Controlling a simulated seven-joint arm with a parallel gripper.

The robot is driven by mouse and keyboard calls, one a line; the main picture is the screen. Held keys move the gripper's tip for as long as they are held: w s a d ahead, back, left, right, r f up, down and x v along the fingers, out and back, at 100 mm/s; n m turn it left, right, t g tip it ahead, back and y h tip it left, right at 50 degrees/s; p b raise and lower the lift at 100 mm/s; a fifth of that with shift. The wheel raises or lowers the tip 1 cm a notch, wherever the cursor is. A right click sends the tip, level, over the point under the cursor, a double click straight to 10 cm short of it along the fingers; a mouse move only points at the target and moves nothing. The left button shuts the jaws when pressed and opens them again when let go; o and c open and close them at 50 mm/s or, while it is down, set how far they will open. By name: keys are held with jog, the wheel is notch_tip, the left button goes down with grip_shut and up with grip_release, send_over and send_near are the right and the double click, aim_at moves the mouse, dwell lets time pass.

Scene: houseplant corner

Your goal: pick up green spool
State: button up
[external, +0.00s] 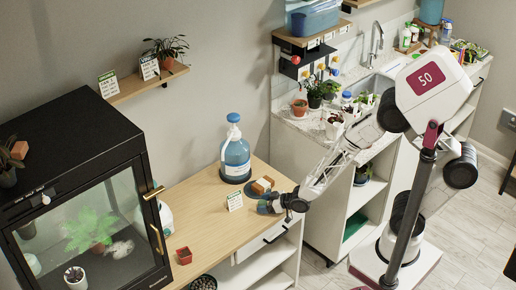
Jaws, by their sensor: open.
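I cannot pick out a green spool for certain in the external view; it may be hidden or too small to tell. My gripper (268,206) is low over the right front part of the wooden table (205,215), at the end of my arm reaching in from the right. It is open, and I see nothing held in it. A brown block (262,185) lies on a dark round dish just behind my gripper. A small white label card (234,201) stands to the left of my gripper.
A blue jug (236,158) stands at the table's back. A small red pot (184,256) sits near the black glass cabinet (85,190) on the left. The table between them is mostly clear. A sink counter (310,122) with several pots stands behind my arm.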

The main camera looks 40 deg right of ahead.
aim_at(264, 203)
jog(key=c, duration=1)
jog(key=shift+r, duration=0.15)
jog(key=shift+r, duration=0.55)
notch_tip(264, 203, up, 2)
jog(key=s+d, duration=0.2)
jog(key=s, duration=0.2)
jog(key=s+d+r, duration=0.1)
jog(key=s+d, duration=0.2)
jog(key=s, duration=0.2)
jog(key=s+d, duration=0.2)
jog(key=s, duration=0.3)
jog(key=shift+s+d+r, duration=0.15)
jog(key=shift+r, duration=0.15)
